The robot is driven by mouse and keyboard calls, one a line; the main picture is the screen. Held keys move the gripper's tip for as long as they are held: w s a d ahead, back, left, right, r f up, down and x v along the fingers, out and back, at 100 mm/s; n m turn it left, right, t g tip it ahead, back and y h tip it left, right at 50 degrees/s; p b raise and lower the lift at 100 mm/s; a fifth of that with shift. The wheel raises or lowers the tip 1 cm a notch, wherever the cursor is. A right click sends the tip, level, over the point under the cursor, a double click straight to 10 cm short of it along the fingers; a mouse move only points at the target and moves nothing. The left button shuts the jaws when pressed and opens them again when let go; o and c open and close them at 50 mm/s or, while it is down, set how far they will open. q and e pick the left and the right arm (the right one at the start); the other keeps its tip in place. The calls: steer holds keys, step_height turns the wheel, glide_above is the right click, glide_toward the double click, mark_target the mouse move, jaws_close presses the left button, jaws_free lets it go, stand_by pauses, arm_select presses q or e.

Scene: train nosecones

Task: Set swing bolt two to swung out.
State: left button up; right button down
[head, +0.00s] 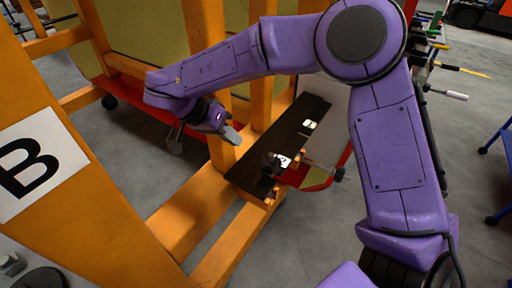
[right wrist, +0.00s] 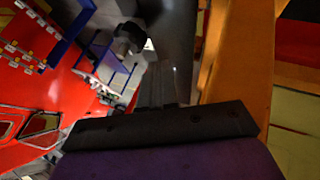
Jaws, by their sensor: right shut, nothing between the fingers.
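A dark strip (head: 290,135) lies along the orange frame in the head view, with two small white labels too small to read. I cannot tell which is swing bolt two. My right gripper (head: 231,134) is left of the strip, apart from both knobs, shut and empty. The right wrist view shows a dark knob (right wrist: 128,38) beyond the gripper's dark mount. My left gripper is out of view.
Orange beams (head: 180,215) of the frame surround the right gripper closely. A panel marked B (head: 40,162) stands at the left. A red surface shows in the right wrist view (right wrist: 40,85). Grey floor (head: 310,235) is open below the strip.

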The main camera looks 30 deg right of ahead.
mark_target(267, 157)
steer(key=d+f, duration=0.1)
steer(key=s+d+f, duration=0.1)
steer(key=shift+s+d+f, duration=0.2)
steer(key=shift+s+f, duration=0.1)
steer(key=shift+s+d+p, duration=0.7)
steer(key=shift+s+d, duration=0.05)
steer(key=shift+s, duration=0.35)
steer(key=shift+s+d+f, duration=0.15)
steer(key=shift+s+d, duration=0.25)
steer(key=shift+s, duration=0.15)
steer(key=shift+w, duration=0.1)
